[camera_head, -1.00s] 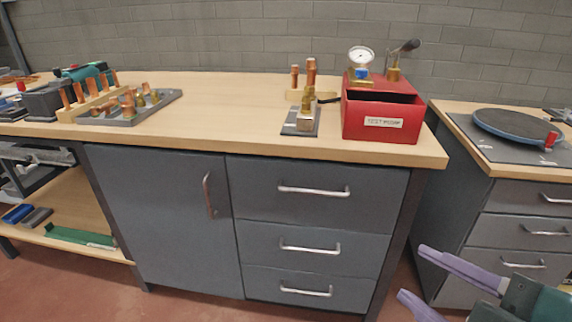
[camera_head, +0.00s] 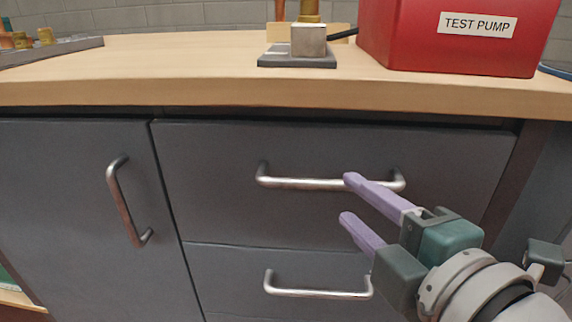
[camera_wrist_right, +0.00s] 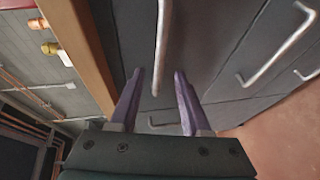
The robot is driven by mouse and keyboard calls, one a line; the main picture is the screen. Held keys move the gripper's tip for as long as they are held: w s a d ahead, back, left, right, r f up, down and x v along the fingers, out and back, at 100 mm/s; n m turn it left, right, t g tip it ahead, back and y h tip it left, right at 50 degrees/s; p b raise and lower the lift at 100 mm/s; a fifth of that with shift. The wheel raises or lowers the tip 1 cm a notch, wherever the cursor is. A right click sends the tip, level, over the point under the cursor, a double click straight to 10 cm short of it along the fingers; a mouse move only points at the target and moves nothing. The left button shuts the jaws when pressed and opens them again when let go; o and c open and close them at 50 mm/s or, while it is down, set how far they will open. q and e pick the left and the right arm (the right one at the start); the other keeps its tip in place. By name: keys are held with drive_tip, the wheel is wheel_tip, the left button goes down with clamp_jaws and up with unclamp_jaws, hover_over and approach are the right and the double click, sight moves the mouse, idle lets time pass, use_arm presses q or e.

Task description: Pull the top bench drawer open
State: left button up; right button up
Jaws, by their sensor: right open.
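The top bench drawer (camera_head: 330,145) has a grey front and appears closed under the wooden benchtop. Its silver bar handle (camera_head: 300,183) runs sideways across the front. My right gripper (camera_head: 348,199) is open, with its purple fingers pointing at the drawer front. In the head view the upper finger overlaps the right part of the handle. In the right wrist view the top handle (camera_wrist_right: 162,45) lies ahead, in line with the gap between the open fingers (camera_wrist_right: 157,78). I cannot tell that they touch it. My left gripper is not in view.
A cupboard door with an upright handle (camera_head: 122,205) is on the left. On the benchtop (camera_head: 200,75) stand a red test pump box (camera_head: 430,45) and a small metal block (camera_head: 308,40).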

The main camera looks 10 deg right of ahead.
sight(335, 187)
drive_tip(key=b+x, duration=0.1)
drive_tip(key=x, duration=0.4)
drive_tip(key=shift+w+b, duration=0.35)
drive_tip(key=shift+b, duration=0.05)
drive_tip(key=shift+w, duration=0.35)
drive_tip(key=shift+c, duration=0.4)
clamp_jaws()
